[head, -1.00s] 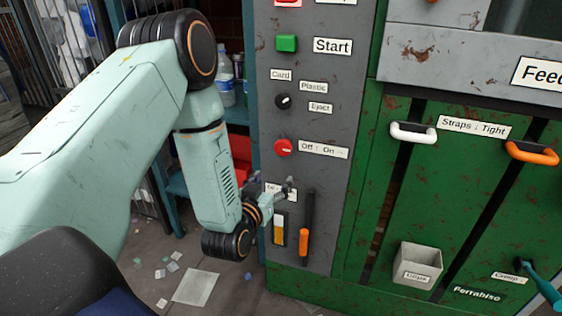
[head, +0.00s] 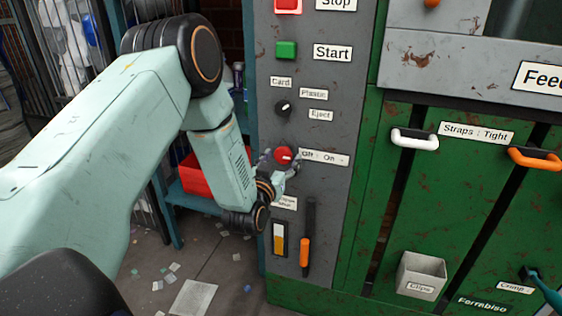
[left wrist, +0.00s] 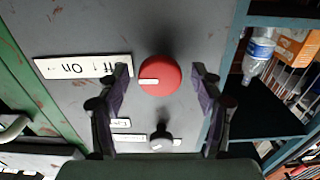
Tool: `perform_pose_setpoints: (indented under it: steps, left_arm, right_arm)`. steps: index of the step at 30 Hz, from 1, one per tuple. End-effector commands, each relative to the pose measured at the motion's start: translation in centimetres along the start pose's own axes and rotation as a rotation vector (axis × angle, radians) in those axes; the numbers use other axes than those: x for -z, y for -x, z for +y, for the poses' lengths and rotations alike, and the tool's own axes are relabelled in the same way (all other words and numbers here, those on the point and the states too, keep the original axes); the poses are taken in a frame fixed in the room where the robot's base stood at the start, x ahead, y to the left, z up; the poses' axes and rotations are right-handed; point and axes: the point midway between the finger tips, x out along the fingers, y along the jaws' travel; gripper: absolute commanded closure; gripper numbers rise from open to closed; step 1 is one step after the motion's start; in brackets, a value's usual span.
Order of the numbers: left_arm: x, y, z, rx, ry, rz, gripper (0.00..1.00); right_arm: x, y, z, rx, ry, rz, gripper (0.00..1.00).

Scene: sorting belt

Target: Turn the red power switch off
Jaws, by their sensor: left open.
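The red power switch (head: 283,154) is a round knob on the grey panel, beside the "Off : On" label (head: 325,158). In the left wrist view the red knob (left wrist: 160,75) has a white mark that points left, toward that label. My left gripper (head: 280,163) is open at the knob. In the left wrist view its two dark fingers (left wrist: 160,88) stand on either side of the knob, with gaps between. I cannot tell how far the fingertips are from the panel. My right gripper is not in view.
Above the switch are a black selector knob (head: 283,108), a green Start button (head: 286,50) and a red Stop button (head: 288,5). Below it is an orange-handled lever (head: 305,252). A shelf with a red bin (head: 200,176) stands left of the panel.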

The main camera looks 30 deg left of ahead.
Motion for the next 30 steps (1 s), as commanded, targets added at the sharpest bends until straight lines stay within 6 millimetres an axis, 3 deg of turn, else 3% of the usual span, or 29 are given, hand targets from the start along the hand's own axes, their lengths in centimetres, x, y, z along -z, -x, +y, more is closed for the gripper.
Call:
perform_pose_setpoints:
  steps: [5, 23, 30]
  left_arm:
    - [0.02, 0.01, 0.01, 0.0, 0.0, 0.0, 0.35]
    - [-0.03, 0.05, 0.0, 0.0, 0.0, -0.001, 0.85]
    - [-0.05, 0.06, 0.0, 0.0, 0.018, -0.002, 0.87]
  right_arm:
    - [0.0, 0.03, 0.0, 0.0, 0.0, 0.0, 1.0]
    - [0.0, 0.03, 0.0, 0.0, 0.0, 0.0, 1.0]
    - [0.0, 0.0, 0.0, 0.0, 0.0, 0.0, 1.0]
